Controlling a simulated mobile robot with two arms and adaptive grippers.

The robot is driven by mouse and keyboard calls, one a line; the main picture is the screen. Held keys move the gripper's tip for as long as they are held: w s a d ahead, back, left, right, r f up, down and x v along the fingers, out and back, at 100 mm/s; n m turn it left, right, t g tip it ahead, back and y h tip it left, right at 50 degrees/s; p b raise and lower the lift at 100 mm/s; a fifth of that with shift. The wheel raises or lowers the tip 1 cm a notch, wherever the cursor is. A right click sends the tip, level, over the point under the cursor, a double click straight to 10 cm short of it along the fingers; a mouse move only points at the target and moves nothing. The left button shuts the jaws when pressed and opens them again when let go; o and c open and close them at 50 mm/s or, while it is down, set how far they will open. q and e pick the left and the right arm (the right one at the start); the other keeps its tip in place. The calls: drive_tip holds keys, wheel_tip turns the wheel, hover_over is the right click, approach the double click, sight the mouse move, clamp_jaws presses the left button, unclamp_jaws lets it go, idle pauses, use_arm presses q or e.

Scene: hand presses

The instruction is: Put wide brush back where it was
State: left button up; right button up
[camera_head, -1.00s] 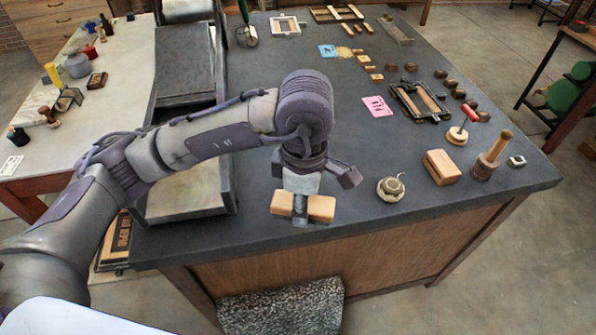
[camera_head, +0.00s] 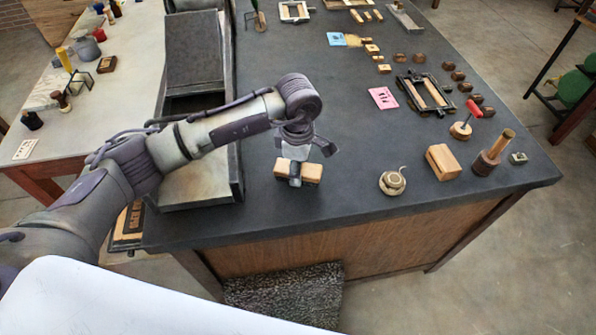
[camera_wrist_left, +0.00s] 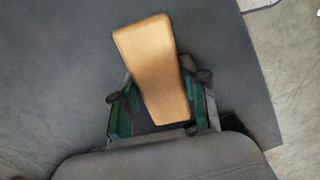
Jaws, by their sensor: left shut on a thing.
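The wide brush shows as a light wooden block (camera_head: 312,173) near the front edge of the dark worktop. My left gripper (camera_head: 295,172) is shut across the middle of it, with wood showing on both sides. In the left wrist view the brush (camera_wrist_left: 153,60) is a long flat wooden piece between the fingers of my left gripper (camera_wrist_left: 160,95). Its bristles are hidden. I cannot tell whether the brush touches the worktop. My right gripper is not in view.
The press bed (camera_head: 204,188) stands left of the brush. A round metal jar (camera_head: 392,182), a wooden block (camera_head: 443,162) and a wooden-handled tool (camera_head: 492,154) stand to the right. A pink card (camera_head: 383,97) and a frame (camera_head: 428,94) lie farther back. The worktop around the brush is clear.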

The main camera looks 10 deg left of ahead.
use_arm(q)
wheel_tip(320, 180, down, 2)
drive_tip(key=shift+f+p, duration=0.1)
drive_tip(key=shift+p, duration=0.3)
drive_tip(key=shift+f, duration=0.2)
drive_tip(key=shift+f+b, duration=0.15)
drive_tip(key=shift+b, duration=0.15)
drive_tip(key=o, duration=1.1)
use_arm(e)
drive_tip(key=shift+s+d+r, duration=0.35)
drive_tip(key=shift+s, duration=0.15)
